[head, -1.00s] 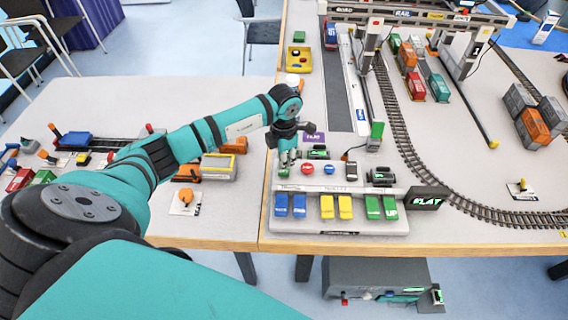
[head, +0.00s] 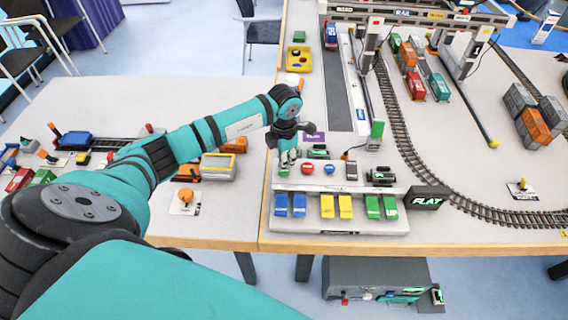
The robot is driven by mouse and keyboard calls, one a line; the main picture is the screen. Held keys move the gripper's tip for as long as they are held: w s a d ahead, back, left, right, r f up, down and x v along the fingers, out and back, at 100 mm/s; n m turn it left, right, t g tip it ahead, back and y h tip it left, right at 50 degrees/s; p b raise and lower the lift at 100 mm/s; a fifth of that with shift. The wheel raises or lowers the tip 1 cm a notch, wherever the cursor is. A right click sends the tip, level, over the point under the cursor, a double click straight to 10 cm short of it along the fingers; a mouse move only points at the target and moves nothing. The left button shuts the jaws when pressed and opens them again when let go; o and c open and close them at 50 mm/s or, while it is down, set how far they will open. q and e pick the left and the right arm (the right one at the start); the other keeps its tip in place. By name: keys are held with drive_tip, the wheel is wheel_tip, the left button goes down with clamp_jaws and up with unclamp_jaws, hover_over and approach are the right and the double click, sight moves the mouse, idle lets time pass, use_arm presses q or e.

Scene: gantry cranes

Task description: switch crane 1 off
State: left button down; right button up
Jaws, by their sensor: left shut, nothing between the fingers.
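The gantry crane (head: 415,14) stands over the tracks at the back right. The grey control panel (head: 309,227) lies at the front edge of the right table. It carries paired blue (head: 290,205), yellow (head: 336,207) and green (head: 381,207) switches. Behind them are a red button (head: 307,168), a blue button (head: 329,169) and a black switch (head: 351,170). I cannot read which control belongs to crane 1. My left gripper (head: 287,164) is shut and empty, pointing down just above or at a small green control (head: 283,172) at the panel's back left; contact cannot be told. My right gripper is out of view.
A small black device (head: 380,178) sits behind the green switches. A curved rail track (head: 430,190) runs to the right.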

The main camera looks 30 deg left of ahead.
sight(285, 171)
use_arm(q)
drive_tip(key=shift+f+b, duration=0.35)
idle(0.6)
drive_tip(key=shift+f+b, duration=0.75)
drive_tip(key=shift+f, duration=0.15)
idle(0.3)
drive_tip(key=shift+r+p, duration=2.35)
drive_tip(key=shift+r, duration=1.2)
drive_tip(key=shift+d, duration=0.1)
